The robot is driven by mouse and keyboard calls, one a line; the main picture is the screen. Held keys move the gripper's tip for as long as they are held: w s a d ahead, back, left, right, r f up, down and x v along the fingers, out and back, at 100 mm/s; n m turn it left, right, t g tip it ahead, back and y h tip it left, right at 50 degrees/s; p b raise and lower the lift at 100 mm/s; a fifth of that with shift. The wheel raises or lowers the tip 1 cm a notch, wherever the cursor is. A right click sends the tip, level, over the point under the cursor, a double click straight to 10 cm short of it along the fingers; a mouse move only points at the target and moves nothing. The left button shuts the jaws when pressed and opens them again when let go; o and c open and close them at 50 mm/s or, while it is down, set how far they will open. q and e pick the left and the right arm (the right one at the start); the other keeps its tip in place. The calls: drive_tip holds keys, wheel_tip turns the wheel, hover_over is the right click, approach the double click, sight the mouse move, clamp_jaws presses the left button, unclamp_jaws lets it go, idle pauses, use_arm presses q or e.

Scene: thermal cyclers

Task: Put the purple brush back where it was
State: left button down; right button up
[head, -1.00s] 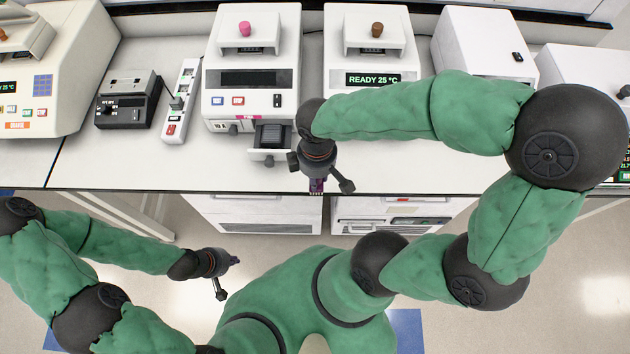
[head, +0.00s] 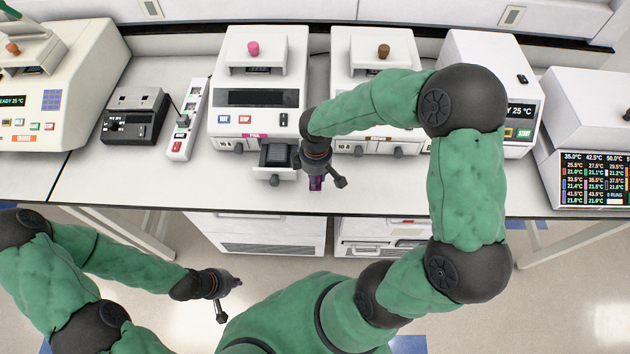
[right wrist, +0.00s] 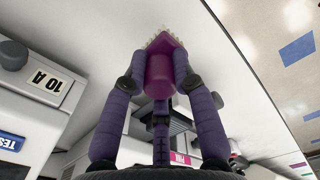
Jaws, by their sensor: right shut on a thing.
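The purple brush (head: 316,183) is held in my right gripper (head: 316,174), above the front part of the white bench, just right of a pulled-out drawer. In the right wrist view the brush's magenta-purple body (right wrist: 160,76) sits between the two fingers of the gripper (right wrist: 160,80), with pale bristles at its far end. Both fingers close on its sides. My left gripper (head: 234,284) hangs in front of the bench, away from everything. Its fingers are too small to tell open from shut.
The open drawer (head: 278,172) juts from the pink-labelled cycler (head: 257,100). The cycler labelled 10 A (head: 345,70) stands to its right, partly behind my right arm. A power strip (head: 187,120) and a black device (head: 134,116) stand left. The bench's front strip is mostly clear.

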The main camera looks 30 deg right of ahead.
drive_tip(key=shift+w+d+f, duration=0.2)
drive_tip(key=shift+w+f, duration=0.25)
drive_tip(key=shift+f, duration=1.7)
drive_tip(key=shift+f+b, duration=0.1)
drive_tip(key=shift+b, duration=0.3)
drive_tip(key=o, duration=1)
drive_tip(key=shift+r, duration=0.25)
wheel_tip(320, 180, up, 12)
drive_tip(key=shift+f+p, duration=0.1)
drive_tip(key=shift+p, duration=0.85)
